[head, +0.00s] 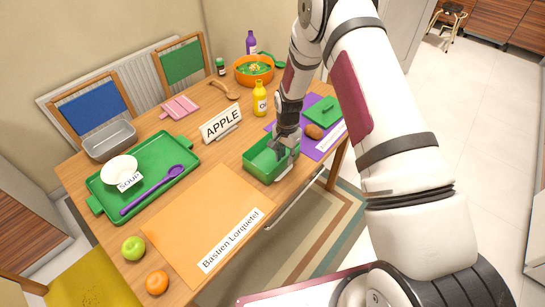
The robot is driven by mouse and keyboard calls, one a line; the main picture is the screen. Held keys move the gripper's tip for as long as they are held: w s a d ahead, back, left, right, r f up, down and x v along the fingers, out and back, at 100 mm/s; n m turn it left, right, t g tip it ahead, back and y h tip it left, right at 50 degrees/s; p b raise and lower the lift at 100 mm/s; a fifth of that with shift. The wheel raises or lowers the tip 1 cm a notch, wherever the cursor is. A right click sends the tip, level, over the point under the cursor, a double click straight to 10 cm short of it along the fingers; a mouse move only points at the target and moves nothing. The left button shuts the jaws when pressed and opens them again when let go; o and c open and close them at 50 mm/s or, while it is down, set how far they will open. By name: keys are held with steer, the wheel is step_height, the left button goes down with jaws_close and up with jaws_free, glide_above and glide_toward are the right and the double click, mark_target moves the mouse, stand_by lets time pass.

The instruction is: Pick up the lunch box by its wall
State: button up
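The lunch box, an open green box (256,168), stands near the table's right-hand edge, between the orange mat and the purple mat. My gripper (287,152) reaches down from above at the box's right end. Its fingers are around or just beside the wall there. I cannot tell whether they touch the wall or how far apart they are. The gripper covers part of the box's right side. The box sits flat on the wood.
An APPLE sign (222,122) and a yellow bottle (260,98) stand behind the box. A brown item (314,131) and a green lid-like piece (325,108) lie on the purple mat (325,144). The orange mat (200,225) is at left; a green tray (160,152) lies beyond.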

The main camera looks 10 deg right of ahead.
steer(key=shift+c, duration=0.3)
jaws_close()
steer(key=shift+r, duration=0.1)
steer(key=shift+r, duration=1.45)
steer(key=shift+r+p, duration=0.4)
steer(key=shift+r, duration=1.1)
